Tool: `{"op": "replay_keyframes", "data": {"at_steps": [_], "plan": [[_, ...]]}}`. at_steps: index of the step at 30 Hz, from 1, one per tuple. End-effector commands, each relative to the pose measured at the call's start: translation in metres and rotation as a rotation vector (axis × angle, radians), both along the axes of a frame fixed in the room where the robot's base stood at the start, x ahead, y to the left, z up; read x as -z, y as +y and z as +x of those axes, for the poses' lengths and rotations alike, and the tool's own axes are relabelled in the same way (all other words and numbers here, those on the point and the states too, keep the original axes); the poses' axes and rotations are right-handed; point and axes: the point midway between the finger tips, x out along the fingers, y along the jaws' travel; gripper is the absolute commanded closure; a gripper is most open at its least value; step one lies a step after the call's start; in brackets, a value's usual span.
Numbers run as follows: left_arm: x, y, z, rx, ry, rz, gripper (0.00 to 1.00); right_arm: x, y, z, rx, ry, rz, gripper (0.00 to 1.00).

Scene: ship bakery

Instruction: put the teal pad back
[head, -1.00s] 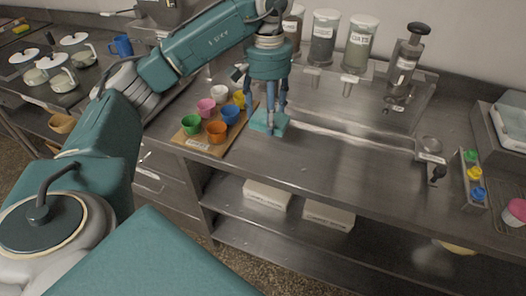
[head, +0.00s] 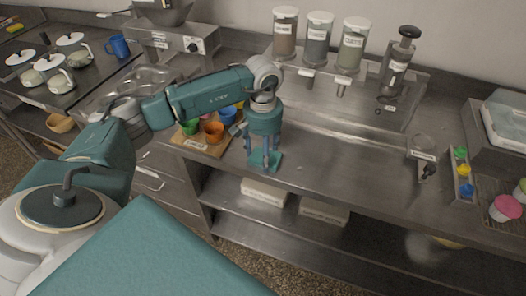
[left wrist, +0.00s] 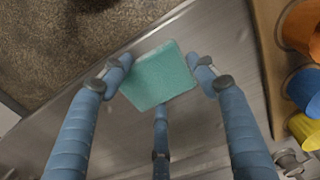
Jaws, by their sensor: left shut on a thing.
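The teal pad (head: 274,163) is a thin square near the front edge of the steel counter, right of the wooden cup board. My left gripper (head: 265,157) points down and is shut on the pad. In the left wrist view the pad (left wrist: 160,77) lies between the fingertips of my left gripper (left wrist: 162,82), with the counter's front edge and the floor beyond it. I cannot tell whether the pad touches the counter or is just above it. My right gripper is not in view.
The wooden board (head: 203,147) with several coloured cups stands close left of my gripper. Jars (head: 318,38) and a press (head: 398,65) stand at the back. A rack with coloured pieces (head: 463,172) is at the right. The counter's middle is clear.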

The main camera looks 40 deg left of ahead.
Motion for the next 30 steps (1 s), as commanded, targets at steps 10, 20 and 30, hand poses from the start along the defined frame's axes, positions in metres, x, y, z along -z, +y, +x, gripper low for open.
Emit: {"op": "replay_keyframes", "data": {"at_steps": [10, 20, 30], "plan": [[0.003, 0.000, 0.000, 0.000, 0.000, 0.000, 0.29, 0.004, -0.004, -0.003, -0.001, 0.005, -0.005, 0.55], [0.002, 0.000, 0.000, 0.000, 0.000, 0.000, 0.22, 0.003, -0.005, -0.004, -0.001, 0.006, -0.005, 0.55], [-0.042, 0.001, 0.002, -0.001, -0.006, 0.000, 0.22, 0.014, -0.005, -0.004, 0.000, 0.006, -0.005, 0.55]]}}
